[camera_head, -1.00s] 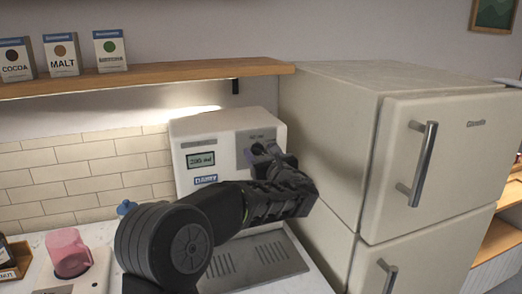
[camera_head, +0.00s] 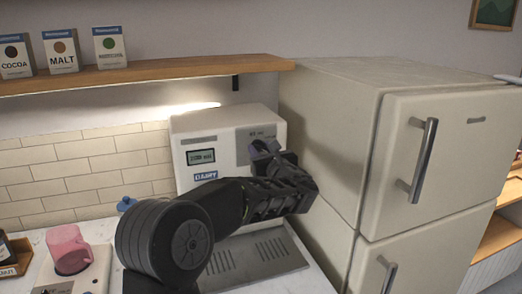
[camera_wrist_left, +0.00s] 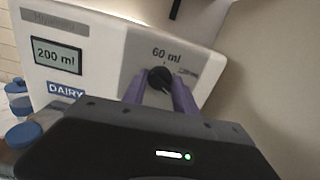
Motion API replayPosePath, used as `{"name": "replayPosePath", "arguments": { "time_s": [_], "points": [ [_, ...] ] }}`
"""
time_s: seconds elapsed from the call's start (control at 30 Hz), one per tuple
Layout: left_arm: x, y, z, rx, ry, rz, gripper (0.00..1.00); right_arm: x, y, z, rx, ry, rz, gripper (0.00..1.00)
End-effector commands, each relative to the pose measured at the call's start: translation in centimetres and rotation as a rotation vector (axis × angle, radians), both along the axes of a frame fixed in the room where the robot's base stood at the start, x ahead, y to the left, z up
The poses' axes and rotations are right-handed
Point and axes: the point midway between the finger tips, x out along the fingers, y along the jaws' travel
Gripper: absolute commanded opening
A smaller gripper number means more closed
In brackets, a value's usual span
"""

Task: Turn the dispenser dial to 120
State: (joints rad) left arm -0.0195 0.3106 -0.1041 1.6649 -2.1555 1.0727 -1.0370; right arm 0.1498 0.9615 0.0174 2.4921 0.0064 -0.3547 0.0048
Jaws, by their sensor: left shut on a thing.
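The dispenser (camera_head: 225,122) is a white box with a dark display, a blue DAIRY label and a grey dial panel. Its display (camera_wrist_left: 56,55) reads 200 ml in the left wrist view. The round black dial (camera_wrist_left: 160,78) sits below a "60 ml" marking, with a smaller unreadable marking at its upper right. My left gripper (camera_head: 263,149) reaches the panel from the front. In the left wrist view, its purple fingers (camera_wrist_left: 160,92) are shut on the dial, one on each side. The dial is largely hidden in the head view. My right gripper is not in view.
A cream fridge (camera_head: 330,140) stands close on the right. A wooden shelf (camera_head: 150,77) with several boxes is above left. A pink cup (camera_head: 68,249) stands at lower left, and a blue-topped item (camera_head: 126,204) is left of the dispenser. The dispenser's drip tray (camera_head: 255,262) is empty.

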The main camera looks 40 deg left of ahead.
Motion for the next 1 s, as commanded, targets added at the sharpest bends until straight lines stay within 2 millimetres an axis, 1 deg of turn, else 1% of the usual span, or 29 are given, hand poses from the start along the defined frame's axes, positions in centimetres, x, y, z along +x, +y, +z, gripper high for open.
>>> {"name": "replayPosePath", "arguments": {
  "time_s": [0.27,0.47,0.67,1.0],
  "points": [
    [0.0,0.0,-0.1,-0.009,-0.013,0.0,0.0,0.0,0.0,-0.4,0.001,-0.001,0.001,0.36],
    [0.0,0.0,-0.3,-0.041,-0.063,-0.001,0.0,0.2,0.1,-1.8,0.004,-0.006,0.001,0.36],
    [0.0,0.0,-0.6,-0.108,-0.16,0.0,0.0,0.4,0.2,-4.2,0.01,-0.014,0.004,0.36],
    [-0.1,0.0,-0.8,-0.278,-0.406,-0.002,0.0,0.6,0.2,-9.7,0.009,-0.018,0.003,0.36]
  ]
}}
